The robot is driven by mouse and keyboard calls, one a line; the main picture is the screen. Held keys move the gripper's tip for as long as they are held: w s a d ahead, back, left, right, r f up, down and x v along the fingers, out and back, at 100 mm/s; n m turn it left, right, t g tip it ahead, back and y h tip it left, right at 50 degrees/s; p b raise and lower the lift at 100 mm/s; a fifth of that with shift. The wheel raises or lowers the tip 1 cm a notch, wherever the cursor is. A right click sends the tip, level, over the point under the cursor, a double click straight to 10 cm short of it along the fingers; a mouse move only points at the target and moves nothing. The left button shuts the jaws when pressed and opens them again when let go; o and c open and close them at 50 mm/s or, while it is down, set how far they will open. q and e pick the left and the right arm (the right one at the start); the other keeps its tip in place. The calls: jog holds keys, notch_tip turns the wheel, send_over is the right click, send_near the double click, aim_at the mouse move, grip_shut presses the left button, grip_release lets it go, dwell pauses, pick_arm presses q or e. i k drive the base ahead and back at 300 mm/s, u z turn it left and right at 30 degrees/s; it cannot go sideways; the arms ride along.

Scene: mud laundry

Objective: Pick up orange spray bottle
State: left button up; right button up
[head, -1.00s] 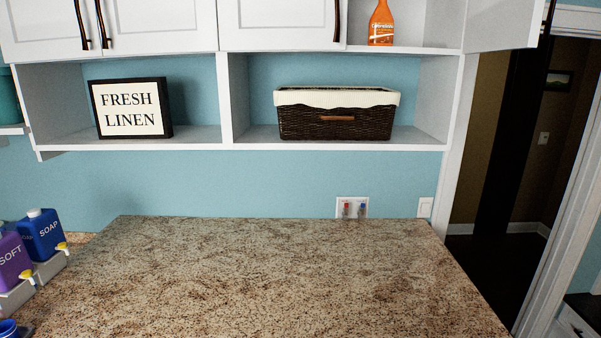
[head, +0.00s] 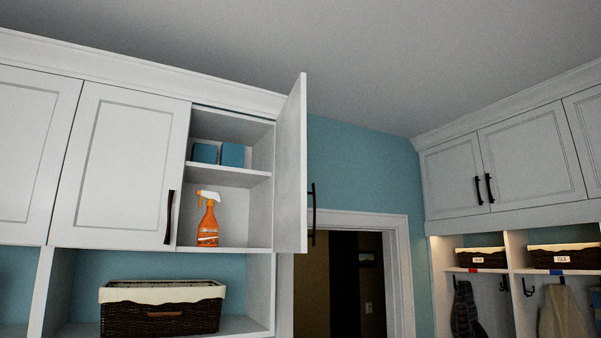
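The orange spray bottle (head: 208,226) has a white trigger head and stands upright on the lower shelf of an open wall cabinet (head: 256,212). The cabinet's right door (head: 291,170) is swung open toward me. Neither of my grippers shows in the head view, so nothing is seen near the bottle.
Blue boxes (head: 232,155) sit on the shelf above the bottle. A closed door (head: 120,165) is left of the opening. A dark wicker basket (head: 140,318) stands in the cubby below. A doorway (head: 345,280) and more cabinets (head: 530,150) are to the right.

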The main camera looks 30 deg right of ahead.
aim_at(208, 229)
jog(key=k, duration=0.5)
jog(key=z, duration=1.9)
jog(key=i, duration=1.95)
jog(key=u, duration=1.85)
